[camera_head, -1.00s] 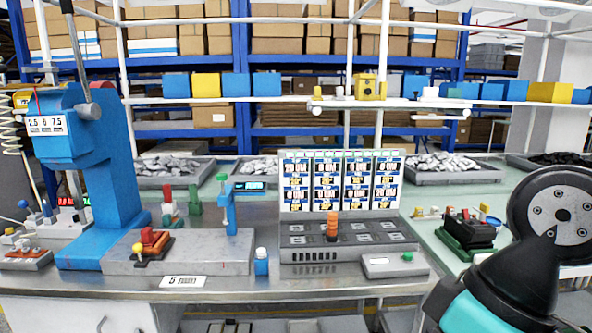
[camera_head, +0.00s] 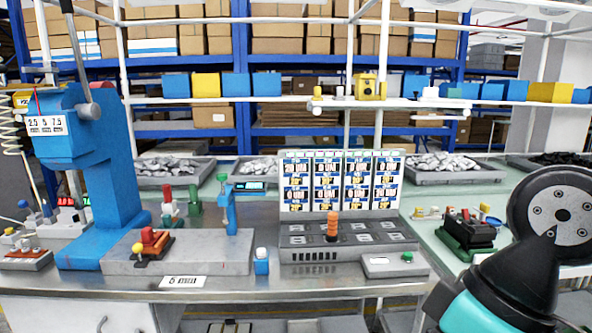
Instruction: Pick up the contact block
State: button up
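I cannot tell for certain which part is the contact block. One small piece with red, yellow and black parts (camera_head: 152,243) sits on the grey metal plate (camera_head: 205,262) at the front left of the bench. A small blue block with a white top (camera_head: 261,264) stands on the bench just right of that plate. Part of my arm, teal and black, shows at the lower right, well apart from both. My gripper is not in view.
A blue press (camera_head: 95,190) stands at the left. A grey fixture with an orange knob (camera_head: 332,228) stands mid-bench before a display board (camera_head: 340,182). A grey button box (camera_head: 394,265) and a green-based device (camera_head: 467,237) are to the right. A "5 mm" label (camera_head: 183,282) lies at the front.

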aim_at(331, 236)
jog(key=z, duration=0.75)
jog(key=i, duration=1.35)
jog(key=u, duration=0.3)
